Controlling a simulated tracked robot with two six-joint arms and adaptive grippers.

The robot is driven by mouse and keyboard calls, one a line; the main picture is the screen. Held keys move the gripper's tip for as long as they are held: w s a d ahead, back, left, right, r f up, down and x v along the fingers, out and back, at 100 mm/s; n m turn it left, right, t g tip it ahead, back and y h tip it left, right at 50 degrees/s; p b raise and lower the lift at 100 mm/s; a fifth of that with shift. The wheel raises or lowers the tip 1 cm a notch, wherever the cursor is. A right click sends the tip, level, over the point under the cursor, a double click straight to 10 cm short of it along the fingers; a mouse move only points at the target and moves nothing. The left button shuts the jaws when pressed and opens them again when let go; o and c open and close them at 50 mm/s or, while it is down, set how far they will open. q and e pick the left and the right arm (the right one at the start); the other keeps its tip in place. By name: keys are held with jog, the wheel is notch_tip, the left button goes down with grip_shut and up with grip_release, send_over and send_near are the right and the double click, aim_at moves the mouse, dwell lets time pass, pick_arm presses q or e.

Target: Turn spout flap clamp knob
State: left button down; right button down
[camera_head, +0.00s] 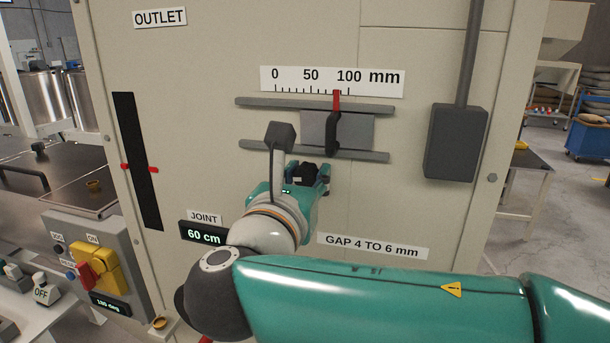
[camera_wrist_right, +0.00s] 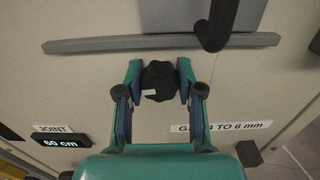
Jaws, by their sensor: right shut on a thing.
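The black clamp knob (camera_head: 305,173) sits on the beige panel just below the lower slide rail. In the right wrist view the lobed knob (camera_wrist_right: 158,80) has a small pale mark at its left and lies between the two fingers. My right gripper (camera_head: 308,178) is shut on the knob, and its palm and wrist hide part of it in the head view. The grey spout flap (camera_head: 357,131) sits between the two rails, with a black handle (camera_head: 332,134) and a red pointer (camera_head: 336,102). My left gripper is not in view.
The red pointer stands between 50 and 100 on the mm scale (camera_head: 332,82), nearer 100. A label (camera_head: 374,247) reads GAP 4 TO 6 mm. A JOINT display (camera_head: 203,235) reads 60 cm. A dark grey box (camera_head: 456,142) stands out from the panel at right.

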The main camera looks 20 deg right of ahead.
jog(key=shift+r+n+p, duration=0.2)
jog(key=shift+n+p, duration=0.2)
jog(key=shift+p, duration=0.45)
jog(key=n+p, duration=0.4)
jog(key=p, duration=0.2)
jog(key=shift+n+p, duration=0.3)
jog(key=shift+p, duration=0.1)
jog(key=c, duration=1.2)
grip_release()
jog(key=shift+f, duration=0.15)
jog(key=shift+o, duration=1.3)
jog(key=shift+f, duration=0.15)
jog(key=o, duration=0.5)
